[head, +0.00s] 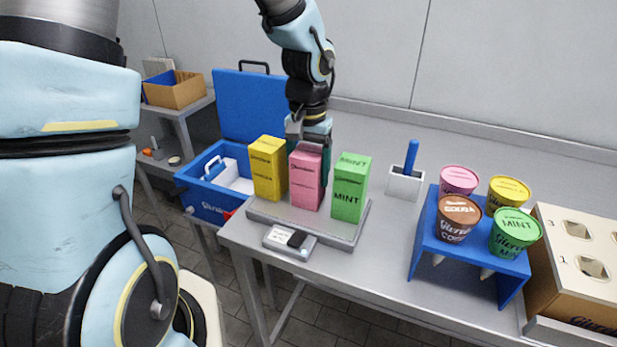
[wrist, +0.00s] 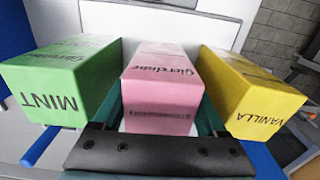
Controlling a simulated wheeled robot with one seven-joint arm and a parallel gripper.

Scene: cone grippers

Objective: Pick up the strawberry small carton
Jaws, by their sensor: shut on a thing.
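The pink strawberry carton (head: 306,178) stands on a grey tray between the yellow vanilla carton (head: 268,168) and the green mint carton (head: 350,188). My gripper (head: 308,150) is at the pink carton from behind and is shut on it. In the wrist view the pink carton (wrist: 162,92) sits between the teal fingers, with the mint carton (wrist: 60,85) on the left and the vanilla carton (wrist: 250,95) on the right. The fingers are partly hidden behind the cartons in the head view. I cannot tell whether the carton is clear of the tray.
The grey tray (head: 300,226) has a small device (head: 289,242) in front. A blue cooler (head: 208,202) stands open at left. A white holder (head: 405,184) with a blue handle and a blue stand (head: 468,258) with several tubs are at right. The table between is clear.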

